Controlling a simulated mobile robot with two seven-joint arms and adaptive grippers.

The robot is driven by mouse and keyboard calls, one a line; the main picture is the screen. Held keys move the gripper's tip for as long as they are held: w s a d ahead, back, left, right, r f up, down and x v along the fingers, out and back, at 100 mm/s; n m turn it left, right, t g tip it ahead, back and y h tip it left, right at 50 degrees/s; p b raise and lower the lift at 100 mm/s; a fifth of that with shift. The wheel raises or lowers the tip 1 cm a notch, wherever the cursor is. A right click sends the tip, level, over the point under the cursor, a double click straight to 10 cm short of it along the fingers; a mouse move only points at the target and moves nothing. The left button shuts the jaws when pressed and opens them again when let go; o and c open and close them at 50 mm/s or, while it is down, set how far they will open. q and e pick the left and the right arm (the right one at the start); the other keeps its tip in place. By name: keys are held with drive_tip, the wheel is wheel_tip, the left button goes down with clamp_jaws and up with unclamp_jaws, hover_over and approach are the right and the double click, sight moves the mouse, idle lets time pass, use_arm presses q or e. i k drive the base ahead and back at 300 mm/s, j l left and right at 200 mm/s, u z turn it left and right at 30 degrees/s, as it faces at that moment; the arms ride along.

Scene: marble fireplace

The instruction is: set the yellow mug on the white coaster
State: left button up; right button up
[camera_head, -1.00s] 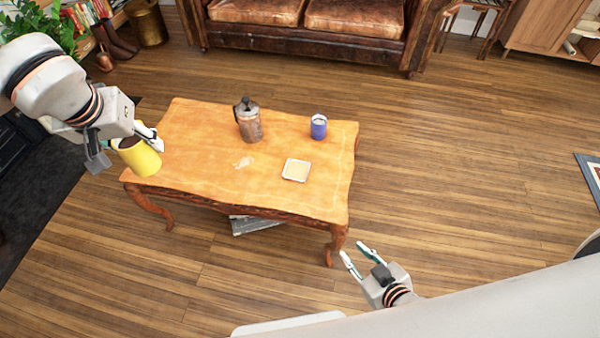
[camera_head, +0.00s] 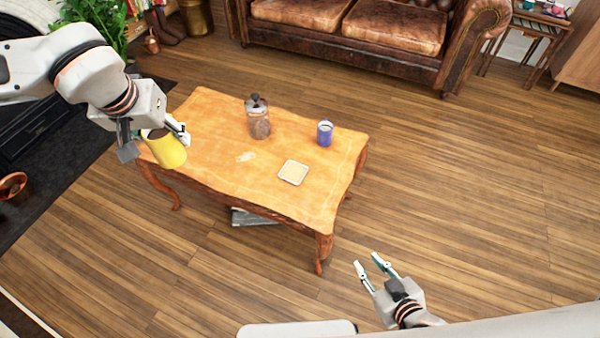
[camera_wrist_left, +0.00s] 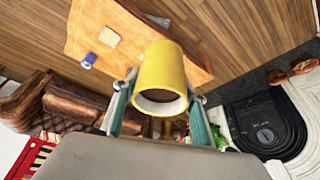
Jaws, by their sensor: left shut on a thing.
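My left gripper (camera_head: 152,138) is shut on the yellow mug (camera_head: 168,151) at the left end of the wooden table. In the left wrist view the mug (camera_wrist_left: 162,68) sits between the two fingers (camera_wrist_left: 156,108). The white coaster (camera_head: 293,173) lies flat and empty on the table, near its front right part; it also shows in the left wrist view (camera_wrist_left: 109,36). My right gripper (camera_head: 368,270) is open and empty, over the floor in front of the table's right end.
A pale mark lies left of the coaster. A brown leather sofa (camera_head: 390,30) stands behind; the floor on the right is clear.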

sight(295, 169)
drive_tip(key=l+u, duration=0.1)
drive_tip(key=l, duration=0.3)
drive_tip(key=i+l+u, duration=0.1)
drive_tip(key=l, duration=0.3)
drive_tip(key=i+l+u, duration=0.1)
drive_tip(key=i+l, duration=0.45)
drive_tip(key=l, duration=0.25)
drive_tip(key=u, duration=0.05)
